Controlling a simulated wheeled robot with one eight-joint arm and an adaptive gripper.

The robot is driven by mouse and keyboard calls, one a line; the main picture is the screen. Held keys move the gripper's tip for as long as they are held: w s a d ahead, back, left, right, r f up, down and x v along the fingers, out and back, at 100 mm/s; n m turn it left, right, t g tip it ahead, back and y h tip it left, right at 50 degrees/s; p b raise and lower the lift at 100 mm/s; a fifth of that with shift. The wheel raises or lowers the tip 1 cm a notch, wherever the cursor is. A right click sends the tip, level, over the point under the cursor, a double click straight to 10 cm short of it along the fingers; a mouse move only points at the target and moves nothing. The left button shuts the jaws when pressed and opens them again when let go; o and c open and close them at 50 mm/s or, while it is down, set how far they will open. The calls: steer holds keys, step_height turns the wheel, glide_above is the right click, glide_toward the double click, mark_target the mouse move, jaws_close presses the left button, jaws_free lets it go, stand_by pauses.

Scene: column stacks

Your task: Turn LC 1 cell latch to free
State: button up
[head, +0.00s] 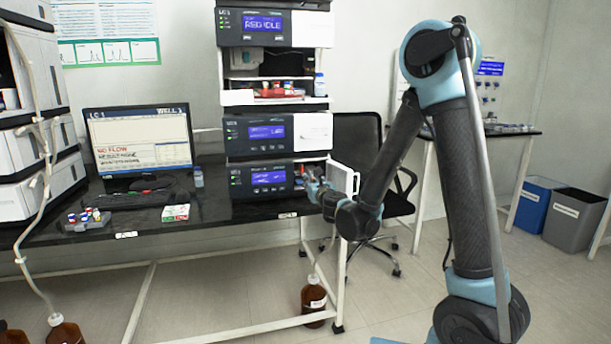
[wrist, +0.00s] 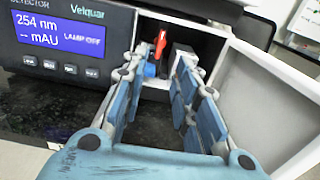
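The LC 1 detector (head: 262,179) is the lowest module of the middle stack; in the wrist view its panel (wrist: 55,40) reads 254 nm, -- mAU, LAMP OFF. Its white door (wrist: 270,95) stands open to the right and also shows in the head view (head: 343,178). Inside the bay, the red cell latch (wrist: 160,43) stands roughly upright above a blue part (wrist: 150,69). My gripper (wrist: 160,72) is open, its blue fingers pointing into the bay. The latch shows beyond and between the fingertips; I see no contact. In the head view my gripper (head: 316,185) is at the bay.
The monitor (head: 138,145) on the black bench (head: 235,212) reads LC 1, NO FLOW. A vial rack (head: 87,220) and a small green-and-white box (head: 176,212) lie left of the stack. A chair (head: 375,150) stands behind my arm. The open door bounds the gripper on the right.

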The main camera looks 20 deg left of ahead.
mark_target(302, 170)
steer(key=x, duration=1)
steer(key=shift+w+a, duration=0.1)
steer(key=shift+w, duration=0.15)
jaws_close()
